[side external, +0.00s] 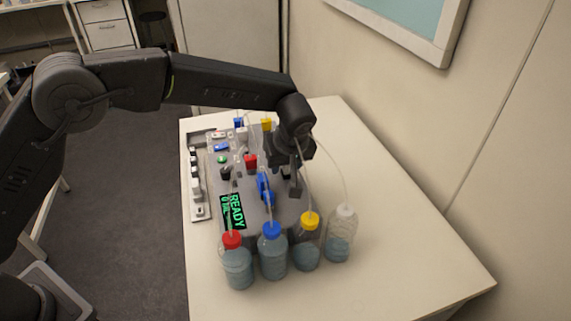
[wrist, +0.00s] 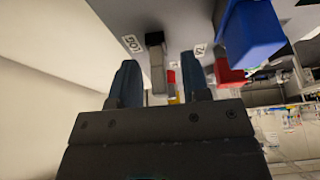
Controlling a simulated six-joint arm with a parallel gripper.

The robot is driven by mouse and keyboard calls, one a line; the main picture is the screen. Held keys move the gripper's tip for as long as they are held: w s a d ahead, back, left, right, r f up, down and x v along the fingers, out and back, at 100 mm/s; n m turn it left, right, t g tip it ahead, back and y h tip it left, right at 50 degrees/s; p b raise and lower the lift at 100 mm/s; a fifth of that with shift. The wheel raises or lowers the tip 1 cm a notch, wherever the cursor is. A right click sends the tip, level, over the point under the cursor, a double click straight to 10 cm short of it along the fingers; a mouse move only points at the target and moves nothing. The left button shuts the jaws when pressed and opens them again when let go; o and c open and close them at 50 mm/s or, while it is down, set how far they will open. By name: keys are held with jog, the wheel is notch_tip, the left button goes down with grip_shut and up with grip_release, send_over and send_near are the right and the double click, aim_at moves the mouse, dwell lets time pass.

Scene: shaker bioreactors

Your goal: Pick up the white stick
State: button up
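In the wrist view, a pale, whitish-grey stick (wrist: 158,75) with a black end (wrist: 154,39) sticks out of the grey device. It appears between the two dark fingers of my gripper (wrist: 160,82), with gaps on both sides. The fingers are apart and hold nothing. In the side external view, my gripper (side external: 292,185) points down over the right part of the grey device (side external: 236,180). The stick cannot be made out there, as my gripper and wrist cover that area.
A blue lever (side external: 264,188) and a red part (side external: 250,161) are close left of my gripper. Bottles with red (side external: 232,240), blue (side external: 271,229), yellow (side external: 310,220) and white (side external: 345,212) caps stand in front, with thin tubes rising past my gripper. The table (side external: 400,230) is clear at right.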

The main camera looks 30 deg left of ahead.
grip_shut()
jog(key=shift+r, duration=0.1)
dwell(0.3)
